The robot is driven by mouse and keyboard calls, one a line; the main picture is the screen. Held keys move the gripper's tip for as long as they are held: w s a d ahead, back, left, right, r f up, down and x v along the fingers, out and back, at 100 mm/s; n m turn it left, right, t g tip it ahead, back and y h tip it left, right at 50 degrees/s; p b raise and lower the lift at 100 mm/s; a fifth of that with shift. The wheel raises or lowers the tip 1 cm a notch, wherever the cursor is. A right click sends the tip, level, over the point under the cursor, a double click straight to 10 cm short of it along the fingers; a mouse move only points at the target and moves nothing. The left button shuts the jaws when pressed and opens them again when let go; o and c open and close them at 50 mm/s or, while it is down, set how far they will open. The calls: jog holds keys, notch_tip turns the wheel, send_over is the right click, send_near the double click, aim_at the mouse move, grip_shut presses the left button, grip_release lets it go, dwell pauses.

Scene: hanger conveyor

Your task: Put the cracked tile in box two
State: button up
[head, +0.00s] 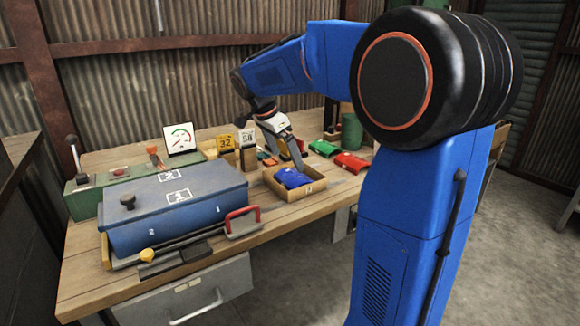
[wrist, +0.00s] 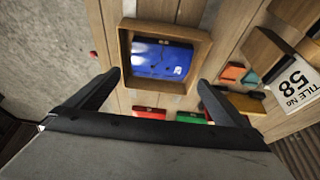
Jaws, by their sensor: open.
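A blue, curved tile (head: 293,178) lies in a small open wooden tray (head: 318,187). In the wrist view the blue tile (wrist: 161,59) shows a white label and dark specks; I cannot tell whether these are cracks. My gripper (head: 290,150) is above the tray, pointing down. In the wrist view my gripper (wrist: 159,82) is open and empty, its fingers spread to either side of the tray's near edge. A large blue box (head: 172,207) at the left of the bench carries a small 2 on its front. Its lid looks shut.
Red (head: 350,162) and green (head: 323,148) pieces lie right of the tray. Number cards 32 (head: 226,142) and 58 (head: 247,138) stand behind it. A gauge (head: 180,138) and lever panel stand behind the box.

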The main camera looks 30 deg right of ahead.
jog(key=v, duration=0.5)
jog(key=shift+s+a+r, duration=0.1)
jog(key=s+a+f+n+t+y, duration=0.1)
jog(key=s+a+f+n, duration=0.2)
jog(key=s, duration=0.7)
jog(key=s+a+f+n+t+y, duration=0.2)
jog(key=s+a+f+n, duration=0.2)
jog(key=s+f+n, duration=0.3)
jog(key=s+a+f+n+t+y, duration=0.1)
jog(key=s+a+f+n, duration=0.2)
jog(key=s, duration=0.9)
notch_tip(320, 180, down, 3)
jog(key=n, duration=0.4)
jog(key=shift+s+a+n+t, duration=0.2)
jog(key=shift+s+n+t, duration=0.1)
jog(key=shift+s, duration=0.1)
jog(key=shift+r, duration=0.1)
